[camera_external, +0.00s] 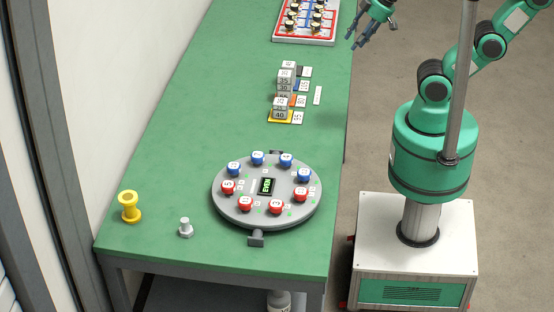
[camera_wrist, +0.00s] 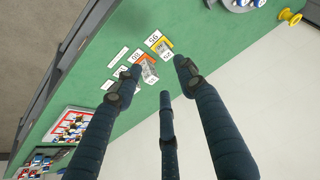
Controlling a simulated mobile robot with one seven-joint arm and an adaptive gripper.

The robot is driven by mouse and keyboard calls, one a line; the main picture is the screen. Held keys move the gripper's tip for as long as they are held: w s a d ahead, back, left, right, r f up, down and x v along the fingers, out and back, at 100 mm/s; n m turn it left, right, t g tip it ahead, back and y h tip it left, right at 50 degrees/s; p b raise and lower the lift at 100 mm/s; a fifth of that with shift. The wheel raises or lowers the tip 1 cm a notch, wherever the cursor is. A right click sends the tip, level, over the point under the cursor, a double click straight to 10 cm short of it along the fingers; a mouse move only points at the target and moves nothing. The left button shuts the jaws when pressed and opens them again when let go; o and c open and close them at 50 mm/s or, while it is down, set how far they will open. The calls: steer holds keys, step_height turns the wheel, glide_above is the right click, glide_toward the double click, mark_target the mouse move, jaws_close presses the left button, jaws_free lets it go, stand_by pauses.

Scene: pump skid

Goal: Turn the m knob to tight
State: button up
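A round grey plate (camera_external: 222,206) on the green table carries a ring of red knobs (camera_external: 246,202) and blue knobs (camera_external: 258,158). A small dark display (camera_external: 267,185) sits at its centre. A red and white panel (camera_external: 303,36) with several dark and gold knobs (camera_external: 289,22) lies at the far end; it also shows in the wrist view (camera_wrist: 62,138). The letters on the knobs are too small to read, so I cannot tell which is m. My gripper (camera_external: 360,37) is up beside the panel, right of the table edge. In the wrist view its fingers (camera_wrist: 157,82) are spread and empty.
A yellow spool (camera_external: 129,207) and a grey bolt (camera_external: 186,228) stand at the near left. The left strip of the table (camera_external: 190,110) is clear.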

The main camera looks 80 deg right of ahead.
steer(key=o, duration=0.3)
steer(key=w+a+r+n+g+p, duration=0.1)
steer(key=w+a+r+n+p, duration=0.3)
steer(key=w, duration=0.3)
steer(key=w+a+r+n+g+p, duration=0.1)
steer(key=w+a+r+n+p, duration=0.15)
steer(key=w+a, duration=0.4)
steer(key=w+a+n+g+y+p, duration=0.1)
steer(key=w+a+n+p, duration=0.4)
steer(key=w+a, duration=0.75)
steer(key=w+a+f+n+g+p, duration=0.1)
steer(key=w+a+f+n+p, duration=0.2)
steer(key=a, duration=0.5)
steer(key=w+a+f+n+p, duration=0.1)
steer(key=w+a+f+p, duration=0.3)
steer(key=a, duration=0.4)
steer(key=s+a+f+n+p, duration=0.1)
steer(key=a+f, duration=0.3)
steer(key=a, duration=0.1)
steer(key=s+a+f+n+g+p, duration=0.1)
steer(key=a+f+n+p, duration=0.1)
steer(key=a+f, duration=0.3)
steer(key=s+a+f+n+h+p, duration=0.1)
steer(key=a+f+p, duration=0.1)
steer(key=a+f, duration=0.3)
steer(key=shift+a+f+n+g, duration=0.1)
steer(key=shift+a+n+g, duration=0.2)
steer(key=shift+n, duration=0.05)
